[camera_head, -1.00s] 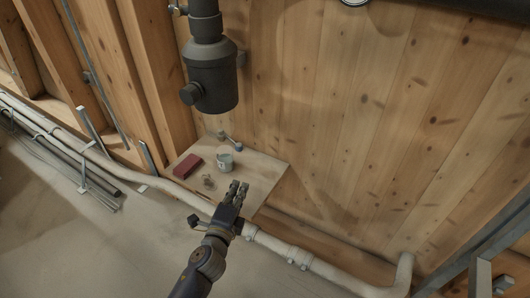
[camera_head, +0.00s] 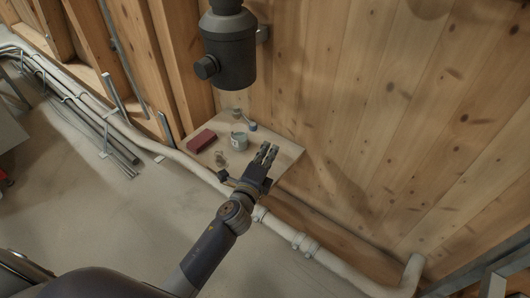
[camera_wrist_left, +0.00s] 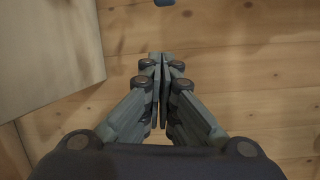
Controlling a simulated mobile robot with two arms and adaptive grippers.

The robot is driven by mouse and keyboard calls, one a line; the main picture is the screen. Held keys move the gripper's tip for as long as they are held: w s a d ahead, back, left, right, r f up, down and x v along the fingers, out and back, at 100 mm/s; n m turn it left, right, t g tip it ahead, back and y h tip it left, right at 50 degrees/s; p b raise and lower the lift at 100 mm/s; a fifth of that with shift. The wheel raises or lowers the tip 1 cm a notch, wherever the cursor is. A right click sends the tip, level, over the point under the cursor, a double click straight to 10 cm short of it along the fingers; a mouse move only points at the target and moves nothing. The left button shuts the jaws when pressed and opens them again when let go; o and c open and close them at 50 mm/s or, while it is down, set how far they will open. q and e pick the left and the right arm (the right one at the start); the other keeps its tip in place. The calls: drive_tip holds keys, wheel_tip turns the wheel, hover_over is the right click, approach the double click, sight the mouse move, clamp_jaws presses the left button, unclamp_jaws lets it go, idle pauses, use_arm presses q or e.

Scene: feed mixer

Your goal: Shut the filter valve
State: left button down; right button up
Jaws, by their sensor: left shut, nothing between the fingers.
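A dark grey cylindrical filter housing (camera_head: 230,50) hangs on the wooden wall at the top of the head view. A round knob (camera_head: 206,67) sticks out from its left side. I cannot make out a separate valve handle, and the housing's upper end is cut off by the frame. My left gripper (camera_head: 267,152) is below the housing and a little right of it, apart from it, over the right part of a small shelf. Its fingers are closed and empty, as the wrist view also shows (camera_wrist_left: 160,58). My right gripper is not in view.
The small wooden shelf (camera_head: 287,160) holds a red box (camera_head: 201,140), a grey mug (camera_head: 239,141) and small items. A pale pipe (camera_head: 330,265) runs low along the wall. Thin conduits (camera_head: 95,130) lie at left. The floor (camera_head: 100,220) is open at lower left.

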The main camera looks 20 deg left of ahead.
sight(247, 120)
use_arm(q)
drive_tip(key=w+a, duration=0.3)
drive_tip(key=w, duration=0.2)
drive_tip(key=shift+w+a+r, duration=0.15)
drive_tip(key=shift+w+a, duration=0.1)
drive_tip(key=shift+w, duration=0.15)
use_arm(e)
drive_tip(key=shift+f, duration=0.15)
use_arm(q)
drive_tip(key=shift+s, duration=0.1)
drive_tip(key=shift+s+a+m+h, duration=0.2)
drive_tip(key=shift+s+m+h, duration=0.05)
drive_tip(key=shift+m+h, duration=0.15)
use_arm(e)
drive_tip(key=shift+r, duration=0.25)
